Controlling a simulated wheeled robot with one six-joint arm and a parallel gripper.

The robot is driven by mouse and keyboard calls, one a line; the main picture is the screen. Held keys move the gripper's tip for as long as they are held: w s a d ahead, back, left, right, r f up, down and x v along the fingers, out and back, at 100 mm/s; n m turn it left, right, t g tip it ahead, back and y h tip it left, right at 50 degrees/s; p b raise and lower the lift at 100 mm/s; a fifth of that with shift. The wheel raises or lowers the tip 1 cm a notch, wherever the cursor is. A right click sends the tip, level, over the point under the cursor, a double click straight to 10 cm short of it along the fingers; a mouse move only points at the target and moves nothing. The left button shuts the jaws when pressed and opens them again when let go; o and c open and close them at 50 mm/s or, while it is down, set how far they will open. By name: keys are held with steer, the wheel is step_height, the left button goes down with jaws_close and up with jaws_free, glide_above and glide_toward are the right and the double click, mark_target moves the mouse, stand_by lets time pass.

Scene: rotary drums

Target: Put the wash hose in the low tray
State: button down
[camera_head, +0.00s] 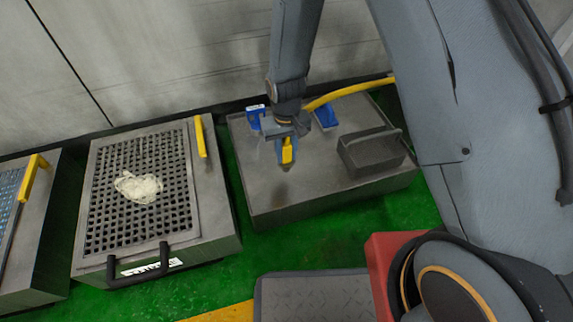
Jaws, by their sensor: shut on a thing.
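The wash hose (350,92) is yellow and runs from the right, behind my arm, to my gripper. My gripper (286,147) points down over the grey bench and is shut on the hose's yellow end (287,155). The hose end hangs just above or at the bench top; I cannot tell whether it touches. The low tray (372,165) is a dark grey, shallow box with a raised back edge. It sits on the bench to the right of my gripper and looks empty.
Blue pieces (326,118) (254,117) stand on the bench either side of my gripper. The grey bench (262,195) is bare in front. At left, a grated drum top (110,215) bears a pale lump (138,187) and a yellow handle (200,136). The wall is close behind.

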mark_target(286, 162)
steer(key=shift+f+b, duration=0.9)
steer(key=shift+f, duration=1.25)
steer(key=shift+f, duration=0.15)
steer(key=c, duration=1.4)
jaws_free()
steer(key=shift+c, duration=0.2)
